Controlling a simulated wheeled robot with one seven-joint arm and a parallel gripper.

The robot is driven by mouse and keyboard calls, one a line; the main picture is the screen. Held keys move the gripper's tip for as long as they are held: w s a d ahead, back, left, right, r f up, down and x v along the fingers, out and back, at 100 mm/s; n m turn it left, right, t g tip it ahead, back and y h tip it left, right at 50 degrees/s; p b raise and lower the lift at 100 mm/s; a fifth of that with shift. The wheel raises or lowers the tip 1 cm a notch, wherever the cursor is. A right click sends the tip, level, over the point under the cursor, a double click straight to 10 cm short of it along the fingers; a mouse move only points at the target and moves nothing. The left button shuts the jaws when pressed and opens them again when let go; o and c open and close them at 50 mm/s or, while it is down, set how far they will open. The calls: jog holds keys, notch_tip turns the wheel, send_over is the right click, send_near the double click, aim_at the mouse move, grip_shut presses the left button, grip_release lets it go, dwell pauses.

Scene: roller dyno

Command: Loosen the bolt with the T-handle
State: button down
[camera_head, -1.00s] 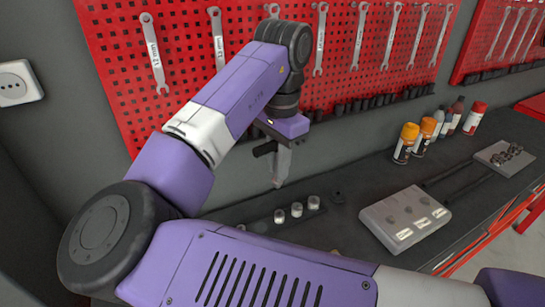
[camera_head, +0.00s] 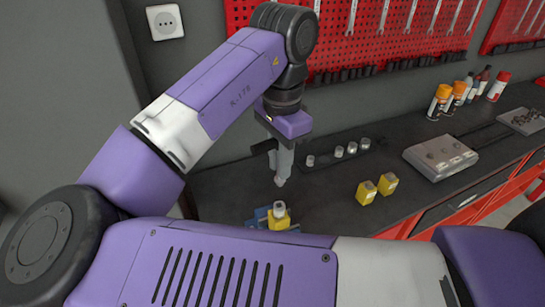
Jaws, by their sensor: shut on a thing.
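My gripper (camera_head: 281,149) is near the picture's middle, pointing down, and is shut on the T-handle (camera_head: 281,178). The T-handle's grey lower end shows below the jaws; its upper part and crossbar are hidden. A yellow block with a silver bolt (camera_head: 279,209) on top sits in a blue vise (camera_head: 257,214) just below. The T-handle's tip is above the bolt, with a small gap in the picture; I cannot tell whether it is in line with it. My purple arm hides the front of the vise.
Two more yellow blocks (camera_head: 366,192) with bolts stand on the dark bench (camera_head: 330,208) to the right. Several sockets (camera_head: 338,151) stand on a dark rail behind. A red pegboard (camera_head: 345,35) with wrenches hangs on the wall.

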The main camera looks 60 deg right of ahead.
aim_at(280, 185)
jog(key=shift+a, duration=0.1)
jog(key=m+b, duration=0.1)
jog(key=f+m+b, duration=0.1)
jog(key=m, duration=0.1)
jog(key=shift+f+b, duration=0.1)
jog(key=shift+b, duration=0.2)
jog(key=m+b, duration=0.2)
jog(key=m, duration=0.1)
jog(key=f+m+b, duration=0.1)
jog(key=m+b, duration=0.1)
jog(key=m, duration=0.1)
jog(key=shift+f+m, duration=0.1)
jog(key=shift+m, duration=0.2)
jog(key=m+b, duration=0.1)
jog(key=m, duration=0.1)
jog(key=f+m+b, duration=0.1)
jog(key=m+b, duration=0.1)
jog(key=shift+m, duration=0.4)
jog(key=m+b, duration=0.2)
jog(key=f+m+b, duration=0.1)
jog(key=m+b, duration=0.1)
jog(key=m, duration=0.1)
jog(key=shift+m, duration=0.3)
jog(key=shift+f, duration=0.9)
jog(key=shift+f+p, duration=0.15)
jog(key=shift+p, duration=0.3)
jog(key=shift+f+b, duration=0.35)
jog(key=shift+f, duration=0.5)
